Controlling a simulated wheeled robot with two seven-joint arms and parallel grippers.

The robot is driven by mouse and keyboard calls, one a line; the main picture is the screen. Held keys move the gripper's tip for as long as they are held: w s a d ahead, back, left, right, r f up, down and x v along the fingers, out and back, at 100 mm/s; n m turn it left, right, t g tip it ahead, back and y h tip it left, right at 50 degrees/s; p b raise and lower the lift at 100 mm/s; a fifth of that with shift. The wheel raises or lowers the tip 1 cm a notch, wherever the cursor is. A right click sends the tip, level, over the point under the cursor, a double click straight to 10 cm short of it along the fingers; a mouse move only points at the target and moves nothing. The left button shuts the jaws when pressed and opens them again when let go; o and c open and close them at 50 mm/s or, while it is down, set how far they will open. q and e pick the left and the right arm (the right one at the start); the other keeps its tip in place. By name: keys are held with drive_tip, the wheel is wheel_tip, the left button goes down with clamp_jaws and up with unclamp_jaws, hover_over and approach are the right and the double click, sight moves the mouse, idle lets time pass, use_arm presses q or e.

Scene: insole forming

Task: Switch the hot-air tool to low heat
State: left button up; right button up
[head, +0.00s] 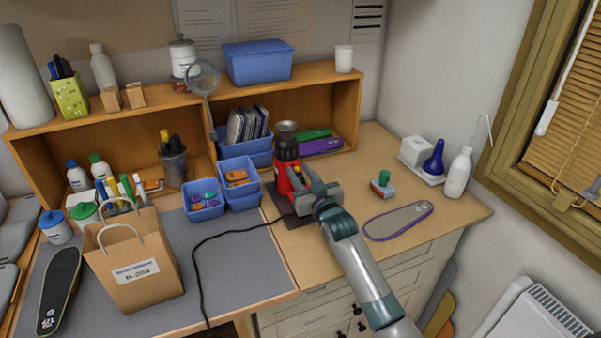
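The hot-air tool (282,181) is red with a dark, wide nozzle pointing up. It stands upright on a dark pad (294,219) on the wooden worktop, and a black cord runs from it to the left and down over the grey mat. My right gripper (298,184) is at the right side of the tool's red body, close against it or touching. Its fingers partly cover the body, so I cannot tell whether they are open or shut. The tool's heat switch cannot be made out. My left gripper is not in view.
An insole with a purple rim (398,221) and a small green-handled block (382,184) lie right of my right arm. Blue bins (240,194) stand close left of the tool. A paper bag (133,265) stands on the grey mat (240,262). A white bottle (458,174) stands at the right.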

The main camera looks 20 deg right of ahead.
drive_tip(key=shift+c, duration=0.4)
clamp_jaws()
drive_tip(key=shift+s+f, duration=0.25)
drive_tip(key=shift+f, duration=0.05)
drive_tip(key=shift+s+f, duration=0.15)
drive_tip(key=shift+s, duration=0.15)
drive_tip(key=shift+s+r, duration=0.25)
drive_tip(key=shift+o, duration=0.4)
unclamp_jaws()
drive_tip(key=shift+w+f, duration=0.2)
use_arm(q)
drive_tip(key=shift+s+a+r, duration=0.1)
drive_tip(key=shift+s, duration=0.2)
use_arm(e)
drive_tip(key=shift+r, duration=0.1)
drive_tip(key=shift+s, duration=0.15)
